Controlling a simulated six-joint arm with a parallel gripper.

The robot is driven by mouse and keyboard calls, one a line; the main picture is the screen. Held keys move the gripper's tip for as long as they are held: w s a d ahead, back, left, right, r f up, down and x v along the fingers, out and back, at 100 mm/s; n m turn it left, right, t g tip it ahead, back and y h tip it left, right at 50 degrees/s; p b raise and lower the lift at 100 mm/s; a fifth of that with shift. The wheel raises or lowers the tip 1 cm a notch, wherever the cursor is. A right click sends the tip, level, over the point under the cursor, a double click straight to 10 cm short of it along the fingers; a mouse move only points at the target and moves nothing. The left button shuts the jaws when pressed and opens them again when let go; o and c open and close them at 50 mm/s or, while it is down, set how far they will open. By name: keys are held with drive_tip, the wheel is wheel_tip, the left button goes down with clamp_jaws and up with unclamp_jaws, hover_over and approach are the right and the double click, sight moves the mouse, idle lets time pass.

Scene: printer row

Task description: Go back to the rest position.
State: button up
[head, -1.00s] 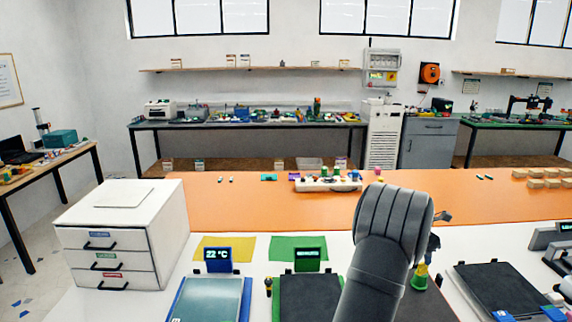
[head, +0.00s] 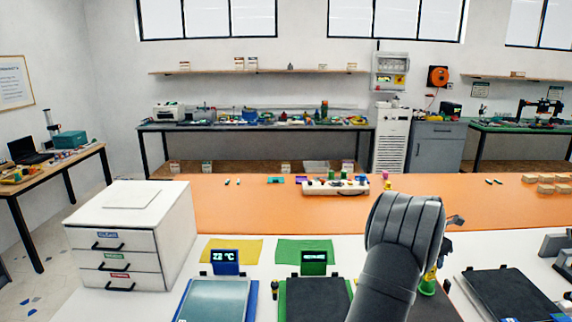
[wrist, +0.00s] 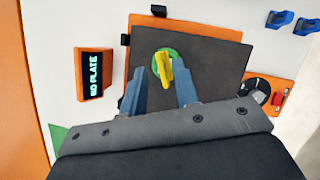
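My gripper (wrist: 159,78) shows in the wrist view with two blue-grey fingers spread apart. It is open. A small yellow piece on a green round base (wrist: 164,66) stands on a dark plate (wrist: 215,62) and appears between and beyond the fingertips. I see no finger closed on it; the exact gap is unclear. In the head view the same piece (head: 428,283) shows just right of my grey arm. My arm hides most of the gripper and part of the plate there.
An orange display reading "NO PLATE" (wrist: 94,75) stands beside the dark plate. Left of my arm are a blue display (head: 225,261), a green display (head: 314,262) and a white drawer unit (head: 130,240). Another dark bed (head: 510,297) lies right. The orange strip (head: 230,205) has free room.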

wheel_tip(320, 180, down, 3)
drive_tip(key=shift+f, duration=0.1)
drive_tip(key=v, duration=1.1)
drive_tip(key=x, duration=1.1)
drive_tip(key=shift+a, duration=0.15)
drive_tip(key=shift+d+f, duration=0.15)
drive_tip(key=shift+d, duration=0.05)
wheel_tip(320, 180, up, 4)
drive_tip(key=shift+f, duration=0.2)
drive_tip(key=s+d+r, duration=0.4)
drive_tip(key=s+r, duration=0.3)
drive_tip(key=s, duration=0.4)
drive_tip(key=s+a+f+m+g, duration=0.2)
drive_tip(key=s+a+f+m, duration=0.3)
drive_tip(key=s, duration=0.5)
drive_tip(key=shift+n, duration=0.3)
drive_tip(key=w+a+f, duration=0.1)
drive_tip(key=w+f, duration=0.1)
drive_tip(key=w, duration=0.1)
drive_tip(key=w+a+f, duration=0.2)
drive_tip(key=w+f, duration=0.1)
drive_tip(key=w, duration=0.1)
drive_tip(key=w+a+f, duration=0.2)
drive_tip(key=w+f, duration=0.1)
drive_tip(key=w, duration=0.1)
drive_tip(key=shift+w+a+f, duration=0.1)
drive_tip(key=shift+w+f, duration=0.05)
drive_tip(key=shift+f, duration=0.65)
